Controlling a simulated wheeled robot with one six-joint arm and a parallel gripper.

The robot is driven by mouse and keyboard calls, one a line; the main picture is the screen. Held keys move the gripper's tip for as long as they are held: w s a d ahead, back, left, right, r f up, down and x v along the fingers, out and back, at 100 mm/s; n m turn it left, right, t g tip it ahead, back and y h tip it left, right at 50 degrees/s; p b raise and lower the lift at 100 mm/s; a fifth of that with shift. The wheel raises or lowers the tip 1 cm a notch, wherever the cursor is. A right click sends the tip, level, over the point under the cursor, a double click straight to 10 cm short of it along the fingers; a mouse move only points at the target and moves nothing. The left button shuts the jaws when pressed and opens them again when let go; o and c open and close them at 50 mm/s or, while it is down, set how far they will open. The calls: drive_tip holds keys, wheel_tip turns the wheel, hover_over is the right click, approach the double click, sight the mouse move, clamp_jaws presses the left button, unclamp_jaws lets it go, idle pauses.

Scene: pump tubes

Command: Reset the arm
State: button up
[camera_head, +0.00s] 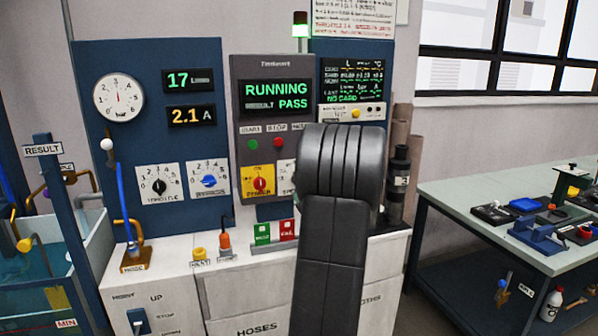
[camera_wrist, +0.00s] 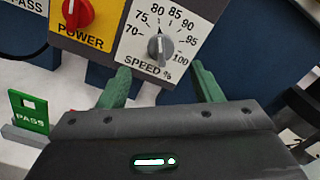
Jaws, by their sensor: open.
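My gripper (camera_wrist: 162,84) shows in the wrist view with its two green fingers spread wide and nothing between them. The fingertips look apart from the knob. In the head view my dark arm stands in front of the console and hides my gripper and most of the speed dial. The console screen (camera_head: 276,95) reads RUNNING and RESULT PASS.
The red POWER knob (camera_wrist: 76,13) is left of the speed dial. A green PASS tag (camera_wrist: 28,112) stands at lower left. Gauges and dials fill the blue panel (camera_head: 146,135). A workbench (camera_head: 460,200) with tools is at right. A water tank (camera_head: 85,235) is at left.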

drive_tip(key=p+x, duration=0.1)
drive_tip(key=x, duration=0.5)
drive_tip(key=p+x, duration=0.1)
drive_tip(key=x, duration=0.2)
drive_tip(key=shift+w+r+p, duration=0.15)
drive_tip(key=shift+r+p, duration=0.1)
drive_tip(key=shift+p, duration=0.1)
drive_tip(key=m+p, duration=0.1)
drive_tip(key=p, duration=0.1)
drive_tip(key=shift+r+p, duration=0.1)
drive_tip(key=shift+p, duration=0.25)
drive_tip(key=m+p, duration=0.2)
drive_tip(key=p, duration=0.2)
drive_tip(key=shift+d, duration=0.1)
drive_tip(key=m+p, duration=0.2)
drive_tip(key=p, duration=0.5)
drive_tip(key=shift+m, duration=0.4)
drive_tip(key=shift+s+d+f, duration=0.15)
drive_tip(key=shift+s+f, duration=0.1)
drive_tip(key=shift+s, duration=0.05)
drive_tip(key=b+v, duration=0.4)
drive_tip(key=v, duration=0.8)
drive_tip(key=shift+s, duration=0.1)
